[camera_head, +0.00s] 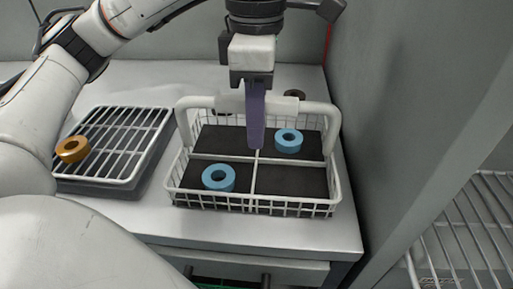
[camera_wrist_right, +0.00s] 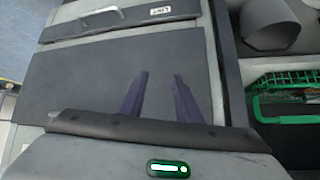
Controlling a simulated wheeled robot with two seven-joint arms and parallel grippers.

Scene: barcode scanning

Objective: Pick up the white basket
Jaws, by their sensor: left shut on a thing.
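The white basket (camera_head: 255,205) is a wire basket with a raised handle and a dark floor split into compartments. It sits upright on the white counter in the head view; I cannot tell if it is slightly lifted. One blue ring (camera_head: 218,178) lies in the front left compartment and another blue ring (camera_head: 288,140) in the back right. My left gripper (camera_head: 256,145) comes down from above, its purple fingers shut on the middle of the handle. My right gripper (camera_wrist_right: 160,76) shows in the right wrist view, fingers apart with nothing between them.
A wire rack (camera_head: 130,130) with an orange ring (camera_head: 72,149) stands left of the basket. A grey wall (camera_head: 400,90) rises close on the right. A wire shelf (camera_head: 470,235) is at lower right. A green basket (camera_wrist_right: 285,95) shows in the right wrist view.

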